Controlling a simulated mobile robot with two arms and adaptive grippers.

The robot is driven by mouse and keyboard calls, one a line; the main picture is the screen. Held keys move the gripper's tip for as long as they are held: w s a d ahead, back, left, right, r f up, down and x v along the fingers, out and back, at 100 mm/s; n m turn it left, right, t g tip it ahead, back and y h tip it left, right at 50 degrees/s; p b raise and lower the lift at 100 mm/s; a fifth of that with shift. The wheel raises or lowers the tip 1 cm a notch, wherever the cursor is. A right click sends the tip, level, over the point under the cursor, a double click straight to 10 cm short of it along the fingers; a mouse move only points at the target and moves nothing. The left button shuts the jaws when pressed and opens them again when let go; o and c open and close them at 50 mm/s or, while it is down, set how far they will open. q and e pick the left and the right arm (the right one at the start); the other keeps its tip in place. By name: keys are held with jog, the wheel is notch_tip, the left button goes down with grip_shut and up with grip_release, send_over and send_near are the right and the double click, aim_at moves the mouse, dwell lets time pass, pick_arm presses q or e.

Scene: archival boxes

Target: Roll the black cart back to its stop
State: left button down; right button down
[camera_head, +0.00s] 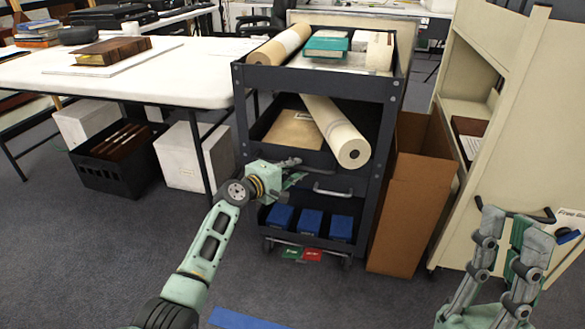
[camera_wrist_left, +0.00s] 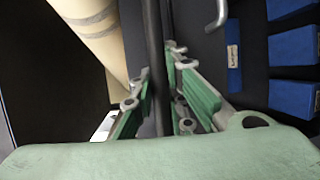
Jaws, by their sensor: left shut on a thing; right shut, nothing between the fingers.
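The black cart (camera_head: 312,85) stands in the middle of the head view, right of the white table. It has open shelves and a silver handle (camera_head: 332,192) on its drawer front. My left gripper (camera_head: 290,172) is at the cart's near side. In the left wrist view its fingers (camera_wrist_left: 158,95) are shut on a dark bar (camera_wrist_left: 153,40) of the cart. Much of the grip is hidden in the head view. My right gripper (camera_head: 508,225) is at the lower right, away from the cart, shut and empty.
The cart carries rolls (camera_head: 335,132), a teal box (camera_head: 326,45) and blue boxes (camera_head: 311,221). A tall brown carton (camera_head: 411,205) stands close on its right, before a cream shelf unit (camera_head: 513,70). The white table (camera_head: 180,78) is left. Blue tape (camera_head: 245,320) marks open floor in front.

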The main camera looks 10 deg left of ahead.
pick_arm(q)
jog(key=shift+w+a+r, duration=0.1)
jog(key=shift+w+r, duration=0.05)
jog(key=shift+r, duration=0.2)
jog(key=c, duration=2.2)
grip_release()
jog(key=o, duration=0.4)
jog(key=shift+w+f, duration=0.15)
jog(key=shift+f, duration=0.05)
jog(key=shift+o, duration=0.3)
jog(key=shift+f, duration=0.1)
jog(key=v, duration=1.2)
